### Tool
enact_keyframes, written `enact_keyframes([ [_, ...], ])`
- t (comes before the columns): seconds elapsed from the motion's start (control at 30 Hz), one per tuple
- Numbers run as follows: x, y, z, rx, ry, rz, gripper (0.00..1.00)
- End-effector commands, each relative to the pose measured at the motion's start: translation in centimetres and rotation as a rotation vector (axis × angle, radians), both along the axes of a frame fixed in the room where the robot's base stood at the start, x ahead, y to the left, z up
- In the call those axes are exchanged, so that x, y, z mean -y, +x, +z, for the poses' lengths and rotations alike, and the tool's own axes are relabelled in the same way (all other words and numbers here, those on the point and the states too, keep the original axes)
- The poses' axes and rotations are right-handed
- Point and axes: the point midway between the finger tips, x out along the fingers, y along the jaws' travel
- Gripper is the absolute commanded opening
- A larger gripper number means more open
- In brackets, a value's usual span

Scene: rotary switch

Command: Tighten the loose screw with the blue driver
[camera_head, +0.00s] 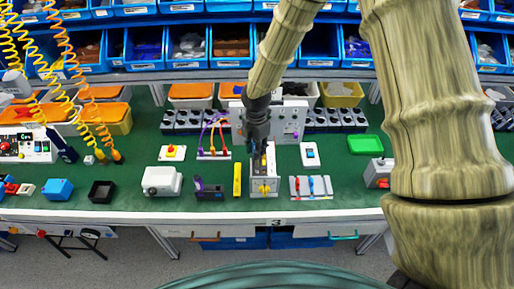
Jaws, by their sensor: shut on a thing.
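My gripper (258,146) points down over the middle of the bench, at the upper part of a white box with a yellow knob (264,188) on its front. It appears shut on the box's upper part; the fingers are small and dark, so the exact contact is hard to see. A blue handle-like piece (312,185) lies beside red ones on a grey rack (299,194) just right of the box; I cannot tell if it is the blue driver. No loose screw can be made out.
A yellow block (237,180) and a black-and-purple device (208,191) stand close left of the box. A grey panel (290,122) stands behind. Coiled yellow and orange cords (75,75) hang left.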

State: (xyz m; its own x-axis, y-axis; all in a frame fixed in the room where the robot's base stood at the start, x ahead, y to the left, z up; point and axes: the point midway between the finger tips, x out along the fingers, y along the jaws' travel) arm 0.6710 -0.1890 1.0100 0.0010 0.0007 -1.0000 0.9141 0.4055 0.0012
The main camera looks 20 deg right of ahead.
Motion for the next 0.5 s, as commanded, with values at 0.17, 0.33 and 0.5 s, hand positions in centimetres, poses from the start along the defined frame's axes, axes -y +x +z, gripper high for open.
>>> enact_keyframes([
  [0.17, 0.03, 0.03, -0.05, -0.001, -0.001, -0.104, 0.00],
  [0.33, 0.03, 0.08, -0.08, 0.000, -0.002, -0.333, 0.00],
  [0.5, -0.02, 0.17, -0.11, 0.000, -0.001, -0.558, 0.00],
])
